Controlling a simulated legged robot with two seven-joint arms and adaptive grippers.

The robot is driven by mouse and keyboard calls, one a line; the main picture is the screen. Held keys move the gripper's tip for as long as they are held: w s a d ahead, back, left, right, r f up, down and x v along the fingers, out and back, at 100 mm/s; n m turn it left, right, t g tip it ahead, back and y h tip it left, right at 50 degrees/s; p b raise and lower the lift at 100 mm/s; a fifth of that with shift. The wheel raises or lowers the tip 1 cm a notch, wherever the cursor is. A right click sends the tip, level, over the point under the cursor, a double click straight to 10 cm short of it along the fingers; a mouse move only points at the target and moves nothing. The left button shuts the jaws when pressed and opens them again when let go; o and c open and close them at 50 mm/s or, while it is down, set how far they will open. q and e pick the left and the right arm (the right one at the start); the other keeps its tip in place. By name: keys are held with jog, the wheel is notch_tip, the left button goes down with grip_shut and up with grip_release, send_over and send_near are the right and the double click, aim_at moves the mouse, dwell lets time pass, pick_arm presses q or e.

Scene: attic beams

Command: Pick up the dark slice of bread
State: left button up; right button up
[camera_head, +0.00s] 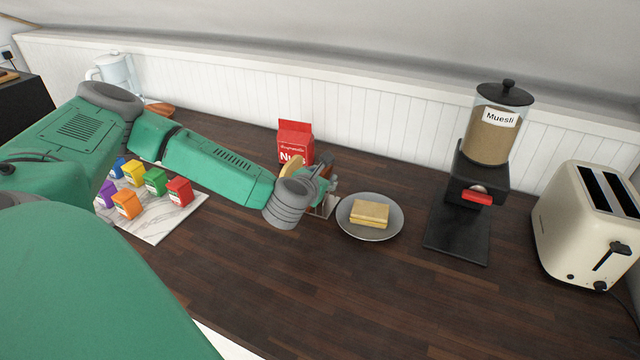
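My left arm reaches in from the left, and its gripper (328,188) is small and partly hidden by its own wrist. It is at a small holder (322,210) that stands left of the plate; only a bit of the holder shows. A pale tan slice edge (286,165) shows just behind my wrist. I cannot clearly make out a dark slice of bread; the gripper and wrist cover most of that spot. Whether the fingers are open or shut on something cannot be told. My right gripper is not in view.
A grey plate (346,222) holds pale bread (369,213). A red packet (295,140) stands behind the gripper. A muesli dispenser (492,135) and a cream toaster (570,235) stand right. Several coloured boxes sit on a marble board (160,225). The front counter (400,300) is clear.

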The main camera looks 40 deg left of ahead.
pick_arm(q)
jog(key=shift+w+a+f, duration=0.2)
jog(key=shift+w+f, duration=0.1)
jog(key=shift+w, duration=0.1)
jog(key=shift+d+r, duration=0.1)
grip_shut()
jog(key=shift+s, duration=0.1)
